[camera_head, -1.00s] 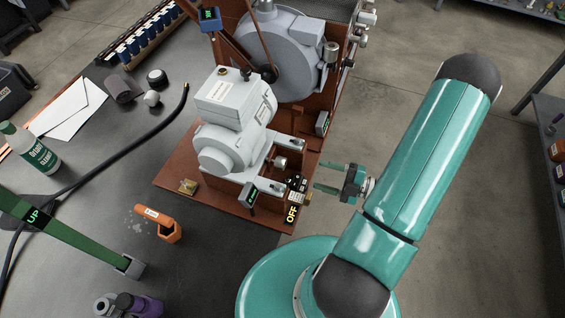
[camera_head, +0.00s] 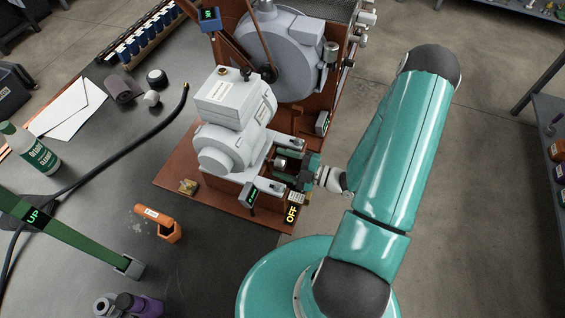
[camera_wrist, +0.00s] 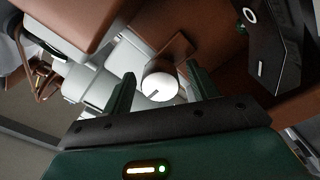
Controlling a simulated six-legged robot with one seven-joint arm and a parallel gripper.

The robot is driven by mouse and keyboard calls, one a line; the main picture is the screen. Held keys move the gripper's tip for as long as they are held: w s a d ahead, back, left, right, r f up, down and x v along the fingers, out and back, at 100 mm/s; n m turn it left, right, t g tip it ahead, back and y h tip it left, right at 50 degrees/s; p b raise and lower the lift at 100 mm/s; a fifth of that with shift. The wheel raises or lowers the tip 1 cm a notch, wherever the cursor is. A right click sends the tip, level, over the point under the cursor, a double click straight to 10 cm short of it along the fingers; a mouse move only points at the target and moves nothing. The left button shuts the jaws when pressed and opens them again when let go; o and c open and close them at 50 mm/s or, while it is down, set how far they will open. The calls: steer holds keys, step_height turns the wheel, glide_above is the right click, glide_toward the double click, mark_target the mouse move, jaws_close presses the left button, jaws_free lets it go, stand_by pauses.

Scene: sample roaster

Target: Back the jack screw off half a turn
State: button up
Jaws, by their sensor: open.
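The jack screw's pale round head (camera_wrist: 160,87), with a dark mark line near its lower edge, shows in the wrist view. It also shows in the head view (camera_head: 281,163) beside the grey motor (camera_head: 230,130). My gripper (camera_wrist: 157,82) is open, with one green finger on each side of the head. The left finger is apart from the head; the right finger is close to it, and I cannot tell if they touch. In the head view my gripper (camera_head: 285,165) reaches in from the right, and its body covers part of the screw area.
A black switch box (camera_wrist: 280,45) with O and I marks stands right of the screw in the wrist view. An OFF sign (camera_head: 292,214) lies at the brown base plate's (camera_head: 175,172) front corner. An orange tool (camera_head: 160,222) lies on the dark bench.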

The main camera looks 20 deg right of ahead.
steer(key=shift+w+a, duration=0.1)
steer(key=shift+a, duration=0.05)
steer(key=c, duration=1)
steer(key=shift+n, duration=0.3)
